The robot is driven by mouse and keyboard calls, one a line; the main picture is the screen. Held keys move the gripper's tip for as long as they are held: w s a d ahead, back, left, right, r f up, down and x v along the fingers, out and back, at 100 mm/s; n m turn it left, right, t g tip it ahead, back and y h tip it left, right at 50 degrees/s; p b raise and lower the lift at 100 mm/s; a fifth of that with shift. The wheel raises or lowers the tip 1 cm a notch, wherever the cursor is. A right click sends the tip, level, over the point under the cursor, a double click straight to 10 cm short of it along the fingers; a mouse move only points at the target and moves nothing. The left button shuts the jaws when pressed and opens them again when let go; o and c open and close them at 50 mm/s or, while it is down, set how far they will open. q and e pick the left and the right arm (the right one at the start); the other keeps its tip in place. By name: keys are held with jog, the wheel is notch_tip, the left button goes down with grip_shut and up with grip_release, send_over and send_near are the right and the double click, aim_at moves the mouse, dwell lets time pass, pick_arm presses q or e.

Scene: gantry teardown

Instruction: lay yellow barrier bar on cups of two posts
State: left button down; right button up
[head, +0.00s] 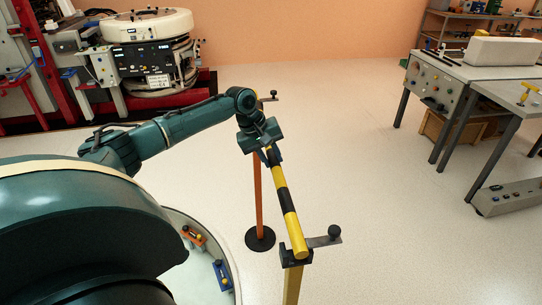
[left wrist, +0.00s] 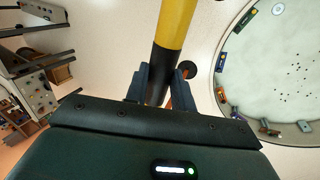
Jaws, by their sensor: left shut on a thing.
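The yellow and black barrier bar (head: 289,205) slopes from my left gripper (head: 268,150) down the picture toward the near post (head: 292,286). Its near end meets the dark cup (head: 295,258) on that post; I cannot tell whether it rests in it or hovers. The far post (head: 258,195) is orange on a round black base (head: 260,238); its cup is hidden behind my gripper. My left gripper is shut on the bar near its far end. In the left wrist view the bar (left wrist: 177,25) passes between the fingers (left wrist: 160,78). My right gripper is not in view.
The near post has a side bracket with a black knob (head: 333,232); the far post has a similar one (head: 271,96). A bench with a control panel (head: 435,88) stands right, with a grey box (head: 507,196) on the floor. Red machinery (head: 150,65) stands back left. The middle floor is clear.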

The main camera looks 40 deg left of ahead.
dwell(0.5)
pick_arm(q)
jog(key=shift+f, duration=1.85)
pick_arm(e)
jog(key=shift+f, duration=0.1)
pick_arm(q)
jog(key=shift+f, duration=0.35)
jog(key=c, duration=1.1)
grip_release()
jog(key=shift+s+f, duration=0.1)
jog(key=b+v, duration=0.1)
jog(key=v, duration=1.2)
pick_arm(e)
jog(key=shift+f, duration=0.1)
pick_arm(q)
jog(key=shift+d, duration=0.1)
